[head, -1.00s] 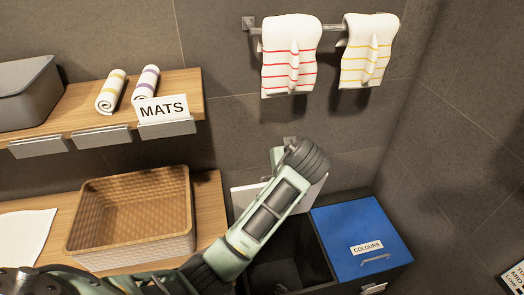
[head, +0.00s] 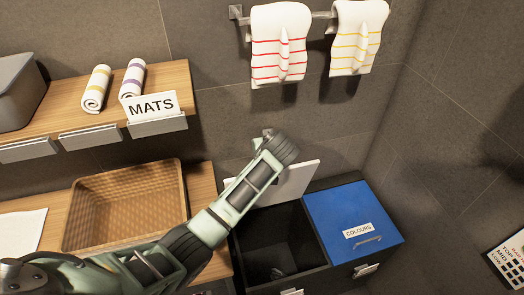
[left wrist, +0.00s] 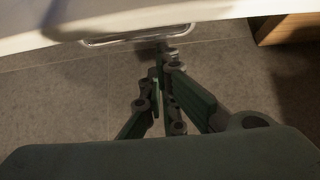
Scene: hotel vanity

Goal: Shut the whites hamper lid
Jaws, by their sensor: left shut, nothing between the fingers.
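The hamper's white lid (head: 292,184) stands raised, tilted back at the wall behind the open left compartment (head: 275,245), whose dark inside shows. My left arm reaches across in front of the lid; its gripper is hidden behind the wrist in the head view. In the left wrist view my left gripper (left wrist: 164,62) is shut and empty. Its fingertips are close to the metal handle (left wrist: 110,42) on the white lid (left wrist: 60,22); I cannot tell whether they touch. My right gripper is in neither view.
The blue COLOURS lid (head: 335,218) is shut on the right compartment. A wicker basket (head: 125,168) stands left of the hamper, below a wooden shelf (head: 60,118) with rolled mats. Striped towels (head: 280,45) hang above.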

